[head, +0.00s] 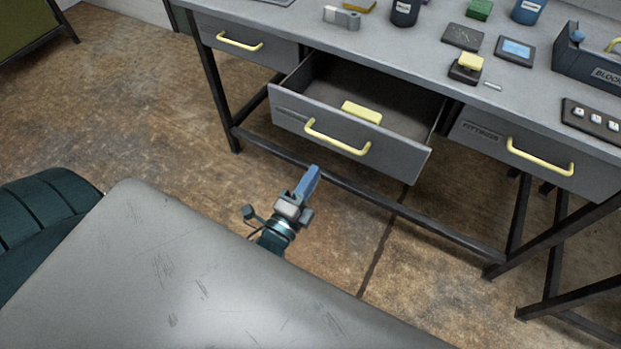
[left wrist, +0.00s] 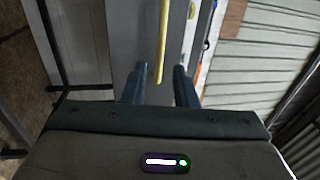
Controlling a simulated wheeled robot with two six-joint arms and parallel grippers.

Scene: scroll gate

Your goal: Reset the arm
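My left gripper (head: 313,172) is in front of the workbench, a little short of the pulled-out middle drawer (head: 290,118), and touches nothing that I can see. In the left wrist view its two blue fingers (left wrist: 157,72) stand apart with nothing gripped between them. A yellow drawer handle (left wrist: 163,40) shows beyond the fingertips there. The open drawer has a yellow handle (head: 338,146) on its front and a yellow block (head: 362,112) inside. My right gripper is not in view.
The grey workbench (head: 400,45) holds cups, small blocks, a dark toolbox (head: 590,62) and a button panel (head: 592,120). The left drawer (head: 225,36) and the right drawer (head: 480,140) are shut. The bench has dark legs and a low crossbar. Bare floor (head: 150,110) lies to the left.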

